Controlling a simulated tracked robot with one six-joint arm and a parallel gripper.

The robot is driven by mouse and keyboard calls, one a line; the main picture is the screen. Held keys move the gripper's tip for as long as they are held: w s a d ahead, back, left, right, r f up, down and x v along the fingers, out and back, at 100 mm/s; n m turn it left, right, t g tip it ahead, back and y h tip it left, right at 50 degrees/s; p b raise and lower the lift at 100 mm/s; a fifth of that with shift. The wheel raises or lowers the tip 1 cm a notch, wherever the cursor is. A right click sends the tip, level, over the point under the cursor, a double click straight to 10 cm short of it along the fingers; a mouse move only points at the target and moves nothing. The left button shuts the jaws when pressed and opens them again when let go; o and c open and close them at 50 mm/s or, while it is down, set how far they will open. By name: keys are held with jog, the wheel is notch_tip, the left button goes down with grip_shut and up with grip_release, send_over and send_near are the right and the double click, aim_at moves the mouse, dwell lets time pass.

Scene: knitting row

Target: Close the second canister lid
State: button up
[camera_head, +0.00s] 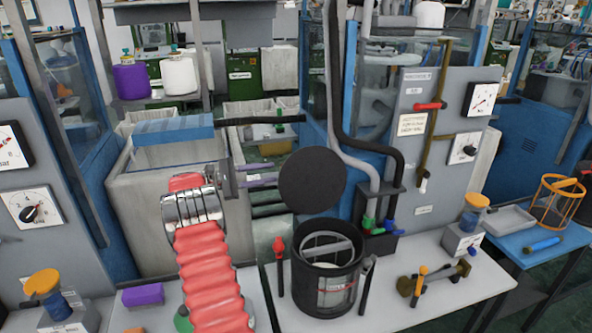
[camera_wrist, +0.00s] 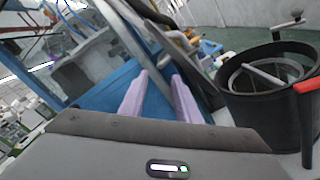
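A black canister (camera_head: 325,288) stands on the pale bench with its top open, and a grey bar crosses inside it. A round black lid (camera_head: 312,182) stands raised above and behind the canister, its flat face toward the head camera. My gripper (camera_head: 274,175) is left of the lid, with its two pale purple fingers pointing at the lid's edge. I cannot tell whether they touch it. In the wrist view the fingers (camera_wrist: 160,78) are apart with nothing visible between them, and the open canister (camera_wrist: 268,105) is to the right.
A red-handled lever (camera_head: 279,250) stands left of the canister, and a black one (camera_head: 367,270) stands right. Hoses and a grey gauge panel (camera_head: 425,150) rise behind. A yellow-and-brown tool (camera_head: 432,280) lies on the bench at right. A purple block (camera_head: 142,294) lies left of my arm.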

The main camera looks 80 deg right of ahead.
aim_at(295, 168)
jog(key=x, duration=1)
jog(key=shift+s+d, duration=0.1)
jog(key=shift+c, duration=0.3)
jog(key=shift+r, duration=0.1)
jog(key=c, duration=0.6)
jog(key=shift+r, duration=0.1)
grip_shut()
